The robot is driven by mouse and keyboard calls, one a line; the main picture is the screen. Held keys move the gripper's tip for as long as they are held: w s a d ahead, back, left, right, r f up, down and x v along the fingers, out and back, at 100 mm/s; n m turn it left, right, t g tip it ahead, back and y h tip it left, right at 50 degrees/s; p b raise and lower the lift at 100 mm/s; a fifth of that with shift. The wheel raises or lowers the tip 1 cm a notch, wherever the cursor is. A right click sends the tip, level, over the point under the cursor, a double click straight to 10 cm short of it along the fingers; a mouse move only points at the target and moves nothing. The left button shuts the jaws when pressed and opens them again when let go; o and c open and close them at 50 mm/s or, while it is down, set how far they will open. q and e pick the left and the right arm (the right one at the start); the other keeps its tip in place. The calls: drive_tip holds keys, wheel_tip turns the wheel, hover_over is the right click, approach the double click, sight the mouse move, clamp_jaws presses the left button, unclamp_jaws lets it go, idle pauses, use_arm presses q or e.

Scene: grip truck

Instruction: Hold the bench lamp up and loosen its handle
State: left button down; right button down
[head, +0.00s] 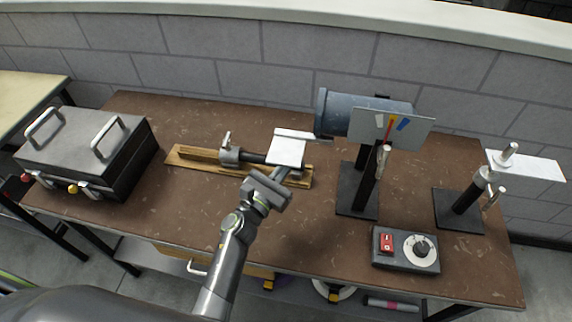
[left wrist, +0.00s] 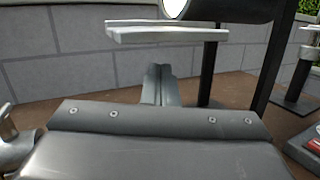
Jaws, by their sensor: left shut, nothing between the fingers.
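The bench lamp appears to be the blue-grey cylinder (head: 350,115) on a black upright with a dark square base (head: 357,205). A pale panel with coloured marks (head: 403,129) covers part of its right side. A silver handle (head: 383,158) is on the upright below the panel. In the left wrist view, the cylinder's lower edge (left wrist: 235,10) shows at the top. My left gripper (head: 280,173) is shut and empty, left of the lamp and apart from it. Its fingers are together in the left wrist view (left wrist: 158,84). My right gripper is not in view.
A white plate (head: 286,149) on a wooden-board fixture (head: 190,161) lies close beyond my left gripper. A black-and-grey box with handles (head: 85,145) stands left. A control box (head: 405,250) and another stand (head: 460,212) are right. The brown table's front middle (head: 300,235) is clear.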

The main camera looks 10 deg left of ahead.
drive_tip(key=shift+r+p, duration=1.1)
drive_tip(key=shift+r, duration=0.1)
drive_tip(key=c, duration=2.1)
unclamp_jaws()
